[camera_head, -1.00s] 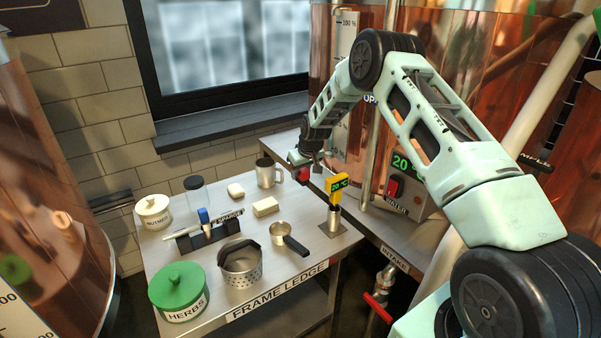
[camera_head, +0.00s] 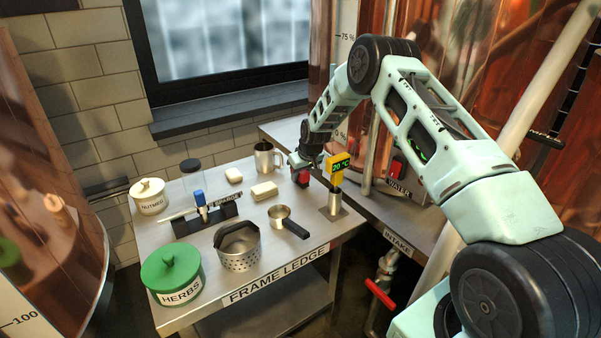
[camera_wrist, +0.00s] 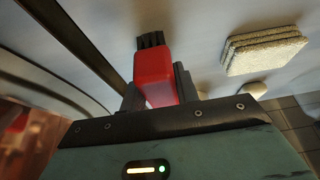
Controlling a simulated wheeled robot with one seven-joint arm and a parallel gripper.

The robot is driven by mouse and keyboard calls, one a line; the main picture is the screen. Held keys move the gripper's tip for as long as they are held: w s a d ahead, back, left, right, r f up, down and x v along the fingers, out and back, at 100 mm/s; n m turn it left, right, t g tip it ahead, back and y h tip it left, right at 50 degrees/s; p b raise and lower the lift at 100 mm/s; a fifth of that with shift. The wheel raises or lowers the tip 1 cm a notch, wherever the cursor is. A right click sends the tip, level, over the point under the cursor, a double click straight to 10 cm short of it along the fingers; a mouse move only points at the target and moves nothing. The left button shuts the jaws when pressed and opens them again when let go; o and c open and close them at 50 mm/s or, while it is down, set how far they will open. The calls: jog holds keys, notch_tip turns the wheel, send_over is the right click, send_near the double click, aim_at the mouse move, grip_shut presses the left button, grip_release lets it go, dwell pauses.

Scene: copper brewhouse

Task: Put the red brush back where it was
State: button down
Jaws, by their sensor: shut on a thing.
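My gripper (camera_head: 304,168) is shut on the red brush (camera_head: 302,178), at the right end of the ledge between the metal mug and the yellow thermometer. In the wrist view the red block body of the brush (camera_wrist: 153,78) sits between the jaws (camera_wrist: 158,92), with its dark bristles pointing away from my gripper. A black rack (camera_head: 206,218) stands on the ledge's left side with a blue-topped item (camera_head: 200,198) upright in it. I cannot tell whether the brush touches the ledge.
The ledge (camera_head: 300,258) also holds a metal mug (camera_head: 265,158), yellow thermometer (camera_head: 338,166), sponges (camera_head: 264,191), saucepan (camera_head: 281,215), strainer (camera_head: 239,250), green herbs jar (camera_head: 172,276) and nutmeg jar (camera_head: 150,196). A copper vessel and pipe stand close behind my gripper.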

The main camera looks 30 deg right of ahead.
jog(key=shift+f, duration=0.5)
dwell(0.5)
jog(key=c, duration=1.4)
grip_release()
jog(key=shift+o, duration=0.2)
jog(key=o, duration=0.5)
jog(key=shift+o, duration=0.2)
jog(key=shift+r+p, duration=1.6)
jog(key=shift+r, duration=1.95)
